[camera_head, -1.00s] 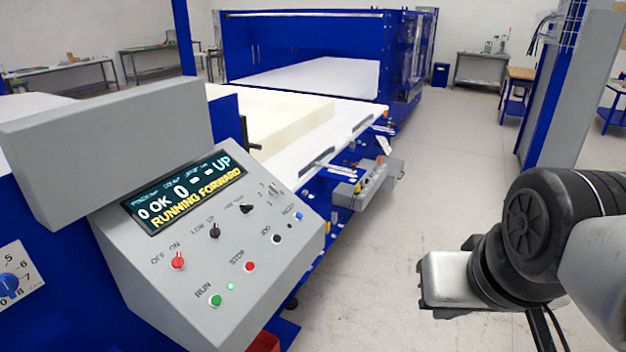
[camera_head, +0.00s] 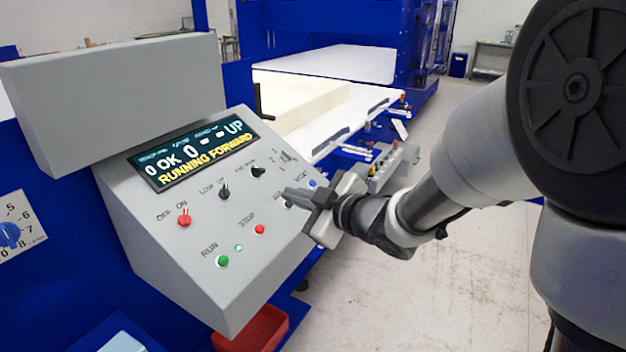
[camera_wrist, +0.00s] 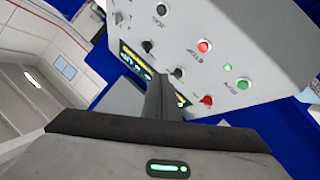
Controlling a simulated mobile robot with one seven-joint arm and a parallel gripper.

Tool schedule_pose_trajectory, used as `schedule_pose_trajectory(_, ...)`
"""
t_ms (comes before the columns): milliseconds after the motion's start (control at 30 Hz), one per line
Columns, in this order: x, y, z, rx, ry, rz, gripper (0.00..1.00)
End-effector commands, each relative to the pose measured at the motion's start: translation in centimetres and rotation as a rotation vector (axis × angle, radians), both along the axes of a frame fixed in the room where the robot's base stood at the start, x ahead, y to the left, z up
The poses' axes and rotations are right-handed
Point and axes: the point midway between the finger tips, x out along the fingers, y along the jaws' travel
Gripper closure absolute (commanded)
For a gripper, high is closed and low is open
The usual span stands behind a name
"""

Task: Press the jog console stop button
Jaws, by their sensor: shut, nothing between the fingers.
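The grey jog console (camera_head: 165,225) stands at the left with a sloped panel. Its red stop button (camera_head: 259,229) sits under the STOP label, right of the green run button (camera_head: 222,261). The display (camera_head: 190,155) reads RUNNING FORWARD. My gripper (camera_head: 290,192) is shut and empty, at the right edge of the panel, above and to the right of the stop button and apart from it. It partly hides the jog control. In the wrist view the stop button (camera_wrist: 204,46) shows beyond the shut fingers (camera_wrist: 160,90), upper right of their tips.
Other knobs (camera_head: 224,191) and a red switch (camera_head: 184,217) are on the panel. A red bin (camera_head: 262,330) is below the console. A foam block (camera_head: 305,105) lies on the white conveyor behind. Open floor (camera_head: 460,300) lies to the right.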

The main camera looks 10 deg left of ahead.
Motion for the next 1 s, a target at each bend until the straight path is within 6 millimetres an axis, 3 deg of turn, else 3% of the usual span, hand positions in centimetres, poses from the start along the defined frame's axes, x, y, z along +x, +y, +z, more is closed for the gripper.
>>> schedule_pose_trajectory(133, -0.8, 1.6, -0.8, 0.019, -0.012, 0.070, 1.00)
schedule_pose_trajectory(567, -0.9, 1.9, -1.2, 0.022, -0.013, 0.075, 1.00)
schedule_pose_trajectory(1000, 0.2, 4.6, -6.3, 0.021, -0.011, 0.076, 1.00)
